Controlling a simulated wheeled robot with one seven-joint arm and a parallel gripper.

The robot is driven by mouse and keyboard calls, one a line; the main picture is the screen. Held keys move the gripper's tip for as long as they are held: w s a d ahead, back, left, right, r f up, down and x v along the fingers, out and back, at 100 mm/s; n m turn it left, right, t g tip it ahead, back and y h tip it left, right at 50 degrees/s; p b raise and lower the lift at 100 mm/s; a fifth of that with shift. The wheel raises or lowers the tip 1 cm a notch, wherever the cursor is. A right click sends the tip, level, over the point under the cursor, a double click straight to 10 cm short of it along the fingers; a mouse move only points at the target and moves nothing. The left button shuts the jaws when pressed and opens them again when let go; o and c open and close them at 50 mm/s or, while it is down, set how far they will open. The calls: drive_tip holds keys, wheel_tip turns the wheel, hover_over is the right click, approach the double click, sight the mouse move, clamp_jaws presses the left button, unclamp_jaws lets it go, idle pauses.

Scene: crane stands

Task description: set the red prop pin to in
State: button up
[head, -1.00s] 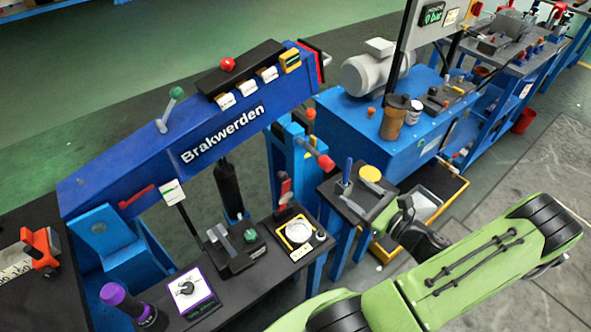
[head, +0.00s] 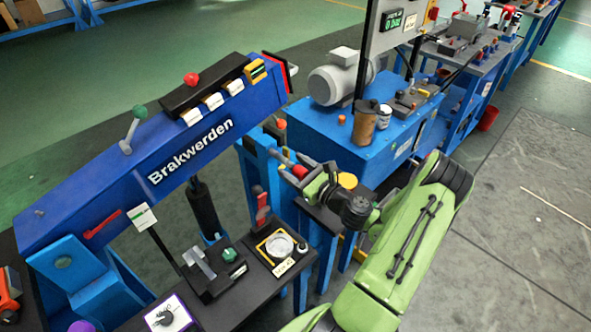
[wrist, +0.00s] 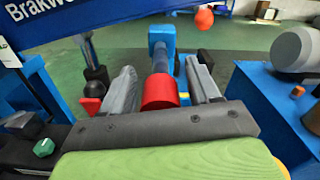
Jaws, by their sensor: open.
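The red prop pin (head: 300,171) sticks out sideways from the blue post under the boom, with its red end toward my arm. In the wrist view its red end (wrist: 159,92) lies between my fingers, with a blue-grey shaft and a blue block behind it. My gripper (head: 296,166) is at the pin, with one finger on each side of the red end. In the wrist view my gripper (wrist: 163,84) is open, and a gap shows at each finger. How far the pin sits in its hole is hidden.
The blue Brakwerden boom (head: 150,160) slopes across the left. Below it a black bench holds a red lever (head: 262,205), a round gauge (head: 279,244) and a green-knobbed clamp (head: 229,256). A blue cabinet (head: 310,130) with a grey motor (head: 342,76) stands behind right. Open floor lies at right.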

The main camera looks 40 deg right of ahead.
sight(286, 160)
clamp_jaws()
drive_tip(key=w+p, duration=0.1)
drive_tip(key=w, duration=0.2)
drive_tip(key=shift+w+r+p, duration=0.1)
drive_tip(key=shift+w+p, duration=0.2)
drive_tip(key=shift+w, duration=0.45)
unclamp_jaws()
drive_tip(key=s+p, duration=0.2)
drive_tip(key=s, duration=1.4)
drive_tip(key=shift+d, duration=0.15)
